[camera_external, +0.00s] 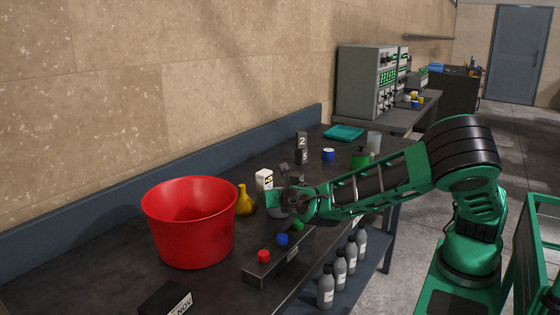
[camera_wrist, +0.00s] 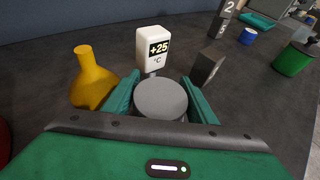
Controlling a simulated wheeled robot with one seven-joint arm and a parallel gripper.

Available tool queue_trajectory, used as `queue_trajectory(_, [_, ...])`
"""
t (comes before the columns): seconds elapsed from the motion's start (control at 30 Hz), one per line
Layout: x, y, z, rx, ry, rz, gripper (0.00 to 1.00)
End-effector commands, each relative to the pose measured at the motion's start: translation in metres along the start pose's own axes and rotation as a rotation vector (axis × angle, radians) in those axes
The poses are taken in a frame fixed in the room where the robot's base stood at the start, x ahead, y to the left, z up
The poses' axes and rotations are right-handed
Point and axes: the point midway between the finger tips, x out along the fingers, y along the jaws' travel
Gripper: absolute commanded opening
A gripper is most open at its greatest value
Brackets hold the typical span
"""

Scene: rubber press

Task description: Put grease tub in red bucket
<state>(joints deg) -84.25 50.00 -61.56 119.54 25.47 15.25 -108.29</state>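A grey round-lidded container, which looks like the grease tub (camera_wrist: 160,97), is between the two teal fingers of my gripper (camera_wrist: 161,88) in the wrist view. The fingers flank it closely on both sides; I cannot tell whether they press on it. In the external view my gripper (camera_external: 284,200) is low over the bench, and the tub is mostly hidden there. The red bucket (camera_external: 190,225) stands upright on the bench to the left, with its mouth open. Only a sliver of its edge shows in the wrist view (camera_wrist: 3,143).
A yellow flask (camera_external: 246,203) stands between the bucket and my gripper. A white +25 °C display (camera_wrist: 153,47) and a dark block (camera_wrist: 208,66) stand just beyond the tub. A button box (camera_external: 284,262) is at the front edge. A green canister (camera_wrist: 294,59) stands at right.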

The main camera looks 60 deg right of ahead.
Motion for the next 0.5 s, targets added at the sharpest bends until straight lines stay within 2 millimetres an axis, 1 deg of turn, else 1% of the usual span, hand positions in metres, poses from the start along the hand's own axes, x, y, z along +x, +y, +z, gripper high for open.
queue_trajectory(0.37, [-0.001, 0.0, 0.002, 0.0, 0.0, 0.0, 0.65])
queue_trajectory(0.5, [-0.013, 0.001, 0.001, 0.0, 0.0, 0.004, 0.65])
